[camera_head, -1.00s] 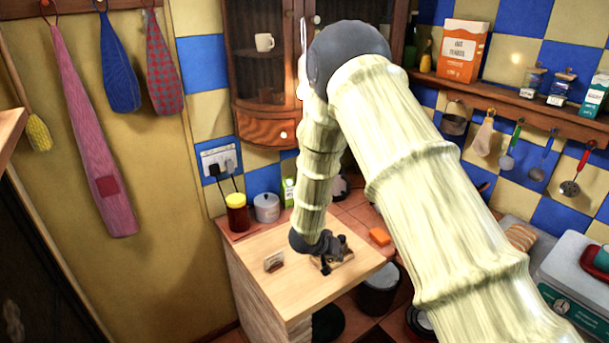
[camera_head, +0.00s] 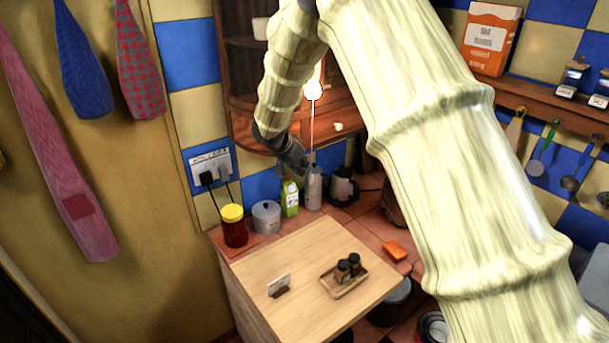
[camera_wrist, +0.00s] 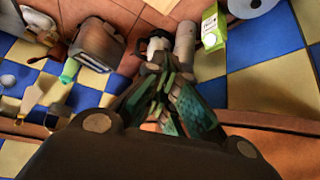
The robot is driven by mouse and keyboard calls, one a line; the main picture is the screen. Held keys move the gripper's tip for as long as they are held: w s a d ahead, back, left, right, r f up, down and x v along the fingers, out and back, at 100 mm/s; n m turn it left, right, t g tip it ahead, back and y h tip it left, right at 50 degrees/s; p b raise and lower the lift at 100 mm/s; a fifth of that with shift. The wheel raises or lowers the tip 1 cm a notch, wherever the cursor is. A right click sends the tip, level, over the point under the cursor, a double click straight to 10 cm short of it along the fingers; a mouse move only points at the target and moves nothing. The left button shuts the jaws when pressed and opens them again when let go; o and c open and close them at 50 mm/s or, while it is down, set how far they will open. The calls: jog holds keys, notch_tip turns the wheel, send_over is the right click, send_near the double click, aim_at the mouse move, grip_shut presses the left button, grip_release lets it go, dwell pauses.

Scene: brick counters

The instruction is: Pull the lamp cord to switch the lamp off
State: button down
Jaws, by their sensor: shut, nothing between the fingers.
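The lamp (camera_head: 314,88) shows as a bright, glowing bulb in front of the wooden cabinet, partly beside my arm. A thin pale cord (camera_head: 312,125) hangs straight down from it. My gripper (camera_head: 303,168) is shut and empty, pointing down to the right near the cord's lower end. I cannot tell whether it touches the cord. In the wrist view the closed fingers (camera_wrist: 165,88) show in the middle; I cannot make out the lamp or the cord there.
Behind my gripper stand a grey bottle (camera_head: 313,188), a green-white carton (camera_head: 290,198) and a kettle (camera_head: 343,186). A lidded pot (camera_head: 266,216) and a yellow-lidded jar (camera_head: 233,226) are left. The wooden worktop (camera_head: 270,255) holds a small tray (camera_head: 330,288) with jars. A toaster (camera_wrist: 95,42) shows in the wrist view.

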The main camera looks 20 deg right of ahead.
aim_at(309, 178)
jog(key=d+f+b, duration=0.2)
jog(key=f+b, duration=0.1)
jog(key=shift+s+d+f+b, duration=0.15)
jog(key=shift+d+f+b, duration=0.15)
jog(key=shift+d, duration=0.05)
jog(key=shift+w+a+f, duration=0.1)
jog(key=shift+w+f, duration=0.45)
jog(key=shift+w, duration=0.15)
jog(key=shift+s+a+r, duration=0.25)
jog(key=shift+s+r, duration=0.05)
jog(key=shift+s, duration=0.05)
jog(key=shift+s+a+r+p, duration=0.2)
jog(key=shift+s+a+p, duration=0.2)
jog(key=shift+a, duration=0.1)
jog(key=shift+s+a+r+p, duration=0.15)
jog(key=shift+s+a+p, duration=0.2)
jog(key=shift+a, duration=0.1)
